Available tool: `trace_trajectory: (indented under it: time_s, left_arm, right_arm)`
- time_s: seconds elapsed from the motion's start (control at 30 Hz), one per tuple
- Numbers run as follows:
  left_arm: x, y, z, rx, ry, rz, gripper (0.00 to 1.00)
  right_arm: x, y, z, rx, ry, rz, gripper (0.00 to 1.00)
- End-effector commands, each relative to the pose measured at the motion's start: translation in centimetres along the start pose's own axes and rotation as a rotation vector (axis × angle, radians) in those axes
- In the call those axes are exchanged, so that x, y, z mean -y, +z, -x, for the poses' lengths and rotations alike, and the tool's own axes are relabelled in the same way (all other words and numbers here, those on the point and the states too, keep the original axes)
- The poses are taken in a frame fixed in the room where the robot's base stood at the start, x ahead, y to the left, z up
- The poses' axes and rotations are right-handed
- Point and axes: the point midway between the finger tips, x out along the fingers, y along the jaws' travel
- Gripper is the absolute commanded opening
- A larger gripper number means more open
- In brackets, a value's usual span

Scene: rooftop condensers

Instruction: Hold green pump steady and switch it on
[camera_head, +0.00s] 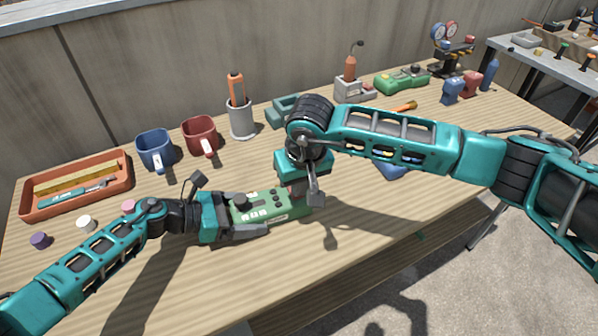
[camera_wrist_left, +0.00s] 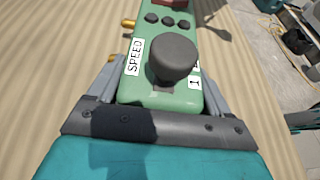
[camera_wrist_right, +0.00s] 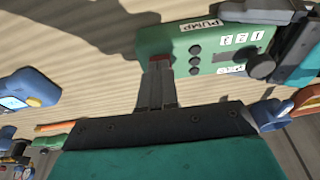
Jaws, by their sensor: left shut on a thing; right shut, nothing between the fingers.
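The green pump (camera_head: 268,207) lies on the wooden bench at front centre. My left gripper (camera_head: 240,214) is shut on its knob end, one finger along each side. The left wrist view shows the pump's dark knob (camera_wrist_left: 172,57), a SPEED label and several small dark buttons. My right gripper (camera_head: 299,192) is shut and empty, pointing down at the pump's far end. In the right wrist view its fingertips (camera_wrist_right: 157,80) are at the red switch (camera_wrist_right: 159,62) beside the PUMP label. They look very close to it; I cannot tell whether they press it. The switch's position is unclear.
An orange tray (camera_head: 75,205) and small caps lie at left. Blue (camera_head: 155,150) and red (camera_head: 200,138) mugs and a grey cup (camera_head: 241,122) stand behind. Another green device (camera_head: 402,80) is at the back right. The bench front is clear.

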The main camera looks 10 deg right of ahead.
Motion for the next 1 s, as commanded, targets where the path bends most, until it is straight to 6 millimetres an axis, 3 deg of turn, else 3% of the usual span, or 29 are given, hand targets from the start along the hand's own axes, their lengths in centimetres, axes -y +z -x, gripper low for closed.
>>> trace_trajectory:
  time_s: [0.7,1.0]
  left_arm:
    - [0.0,0.0,0.0,0.000,0.001,0.000,0.23]
    - [0.0,0.0,0.0,0.000,0.001,0.000,0.23]
  right_arm:
    - [0.0,0.4,-0.7,0.000,0.000,-0.001,0.00]
    - [0.0,-0.7,-0.4,-0.001,0.000,-0.001,0.00]
